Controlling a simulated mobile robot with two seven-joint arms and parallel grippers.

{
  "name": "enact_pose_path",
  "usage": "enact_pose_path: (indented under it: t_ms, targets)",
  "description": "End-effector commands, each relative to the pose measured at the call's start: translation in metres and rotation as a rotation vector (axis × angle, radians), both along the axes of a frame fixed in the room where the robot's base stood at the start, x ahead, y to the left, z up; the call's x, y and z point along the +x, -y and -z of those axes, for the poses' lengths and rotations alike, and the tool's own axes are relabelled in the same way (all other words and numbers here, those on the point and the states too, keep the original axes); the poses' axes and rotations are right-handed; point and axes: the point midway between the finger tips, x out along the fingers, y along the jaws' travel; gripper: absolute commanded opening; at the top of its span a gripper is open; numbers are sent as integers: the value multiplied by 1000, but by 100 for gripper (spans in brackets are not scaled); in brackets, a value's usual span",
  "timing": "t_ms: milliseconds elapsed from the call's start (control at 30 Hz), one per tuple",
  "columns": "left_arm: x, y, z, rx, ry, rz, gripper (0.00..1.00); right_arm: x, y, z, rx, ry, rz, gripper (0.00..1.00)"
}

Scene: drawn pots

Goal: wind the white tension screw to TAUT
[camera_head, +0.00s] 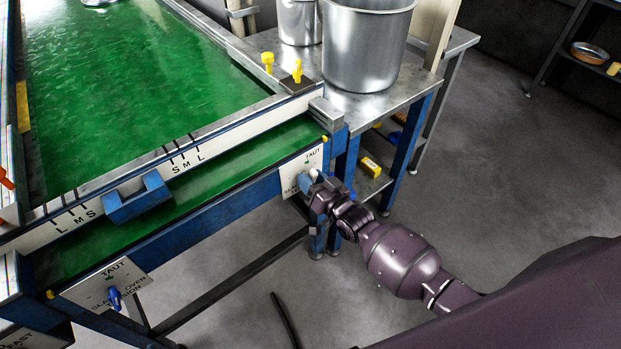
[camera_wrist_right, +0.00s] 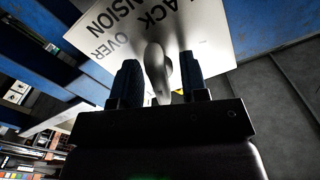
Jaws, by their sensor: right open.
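The white tension screw (camera_head: 313,174) sits on a white plate (camera_head: 292,165) at the right end of the blue frame; the plate has TAUT at its top. My right gripper (camera_head: 311,181) is at this screw, covering part of it and the plate's lower lettering. In the right wrist view, the screw's pale handle (camera_wrist_right: 158,72) stands between the two dark blue fingers of the right gripper (camera_wrist_right: 158,85). The fingers are open, with gaps visible beside the handle. The plate in this view (camera_wrist_right: 205,35) reads upside down. My left gripper is not in view.
A second plate (camera_head: 88,289) with a blue screw (camera_head: 115,298) is at the frame's left end. The green bed (camera_head: 120,65) lies behind the white scale bar with a blue slider (camera_head: 138,199). Metal pots (camera_head: 367,50) stand on a side table. Grey floor is open at right.

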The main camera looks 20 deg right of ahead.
Motion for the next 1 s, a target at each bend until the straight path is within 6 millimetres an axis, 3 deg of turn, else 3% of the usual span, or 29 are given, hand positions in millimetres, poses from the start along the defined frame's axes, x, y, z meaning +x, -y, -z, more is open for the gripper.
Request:
enact_pose_path:
  t_ms: [600, 1000]
  targets:
    - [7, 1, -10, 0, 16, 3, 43, -88, 32, 1, -1, -2, 0, 40]
    - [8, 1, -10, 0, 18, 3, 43, -99, 36, 0, 0, -1, 0, 40]
